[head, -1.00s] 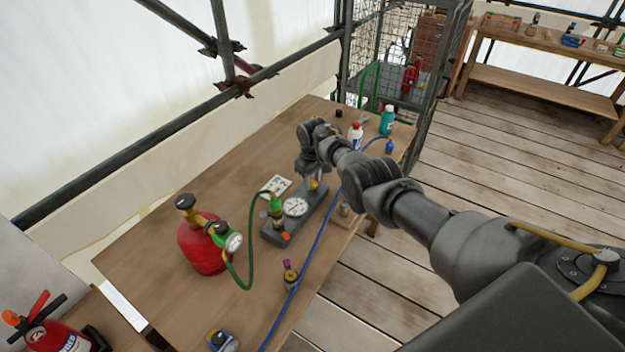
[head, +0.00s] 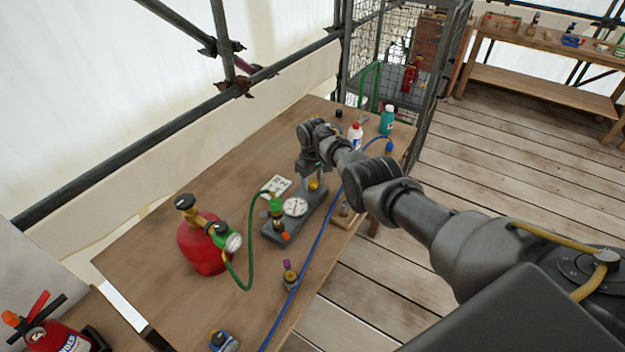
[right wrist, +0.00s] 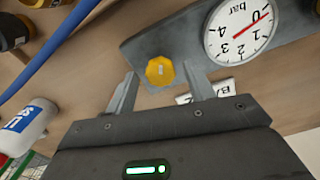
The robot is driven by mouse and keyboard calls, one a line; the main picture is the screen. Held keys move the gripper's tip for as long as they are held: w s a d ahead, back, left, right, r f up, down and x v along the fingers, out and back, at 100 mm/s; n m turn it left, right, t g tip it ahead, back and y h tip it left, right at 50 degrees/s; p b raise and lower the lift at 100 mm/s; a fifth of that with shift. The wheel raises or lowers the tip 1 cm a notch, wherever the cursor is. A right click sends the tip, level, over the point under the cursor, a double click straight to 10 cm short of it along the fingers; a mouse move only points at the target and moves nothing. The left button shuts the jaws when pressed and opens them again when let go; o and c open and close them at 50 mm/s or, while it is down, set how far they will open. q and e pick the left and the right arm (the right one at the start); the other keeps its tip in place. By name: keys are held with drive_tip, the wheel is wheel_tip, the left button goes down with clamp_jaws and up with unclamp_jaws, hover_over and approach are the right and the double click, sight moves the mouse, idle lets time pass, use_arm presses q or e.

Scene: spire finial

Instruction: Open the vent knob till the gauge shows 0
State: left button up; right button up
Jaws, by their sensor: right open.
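A gauge block (head: 312,213) lies on the wooden table, with a round white gauge (head: 295,207) on it. In the right wrist view, the gauge (right wrist: 240,30) is marked in bar, and its red needle points at or very near 0. A yellow knob (right wrist: 160,71) sits at one end of the block; it also shows in the head view (head: 313,184). My right gripper (right wrist: 159,72) is open, its fingertips on either side of the yellow knob with a gap on each side. My left gripper is out of view.
A red cylinder (head: 200,248) with a regulator stands left of the block, joined to it by a green hose (head: 246,285). A blue hose (head: 318,245) runs along the right. Bottles (head: 387,121) stand at the far end. A white card (head: 277,186) lies beside the block.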

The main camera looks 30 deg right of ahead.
sight(313, 182)
drive_tip(key=shift+r, duration=0.1)
drive_tip(key=shift+r, duration=0.35)
wheel_tip(313, 182, up, 10)
drive_tip(key=p, duration=0.1)
drive_tip(key=shift+f, duration=0.1)
idle(0.3)
